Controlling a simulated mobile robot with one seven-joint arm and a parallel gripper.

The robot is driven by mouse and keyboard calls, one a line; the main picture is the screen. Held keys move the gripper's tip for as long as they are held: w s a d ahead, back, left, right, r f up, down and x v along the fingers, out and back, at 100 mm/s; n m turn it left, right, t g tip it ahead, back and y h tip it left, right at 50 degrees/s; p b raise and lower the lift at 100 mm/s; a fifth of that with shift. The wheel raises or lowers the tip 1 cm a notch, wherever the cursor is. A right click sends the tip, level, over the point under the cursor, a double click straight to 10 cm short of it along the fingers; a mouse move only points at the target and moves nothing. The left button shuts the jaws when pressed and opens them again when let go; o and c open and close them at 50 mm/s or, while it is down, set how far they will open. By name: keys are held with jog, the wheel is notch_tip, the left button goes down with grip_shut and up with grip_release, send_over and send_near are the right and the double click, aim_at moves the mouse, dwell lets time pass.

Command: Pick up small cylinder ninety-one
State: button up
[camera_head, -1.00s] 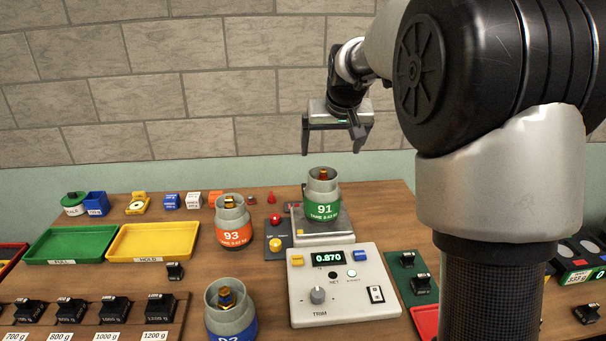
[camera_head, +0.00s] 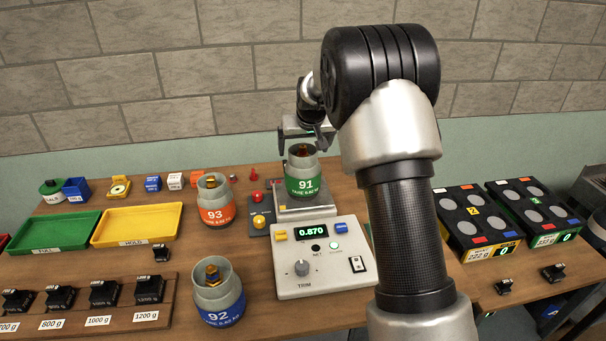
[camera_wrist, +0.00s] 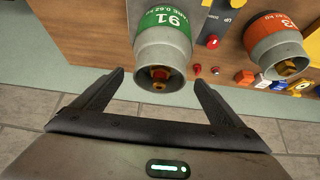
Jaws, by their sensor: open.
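My gripper (camera_head: 304,146) is just above and behind the cylinder's top in the head view, partly hidden by my arm. In the wrist view my gripper (camera_wrist: 158,82) has its fingers spread wide with nothing held.
Cylinder 93 (camera_head: 215,203), with an orange label, stands left of the scale; cylinder 92 (camera_head: 219,296), blue, stands nearer the front. The scale console (camera_head: 318,272) reads 0.870. Green (camera_head: 52,232) and yellow (camera_head: 137,225) trays lie left. A block wall (camera_head: 200,80) rises behind.

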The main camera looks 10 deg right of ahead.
jog(key=x, duration=0.3)
jog(key=shift+w+f+p, duration=0.2)
jog(key=shift+f+p, duration=0.1)
jog(key=c, duration=1.8)
jog(key=shift+r, duration=0.2)
jog(key=c, duration=0.5)
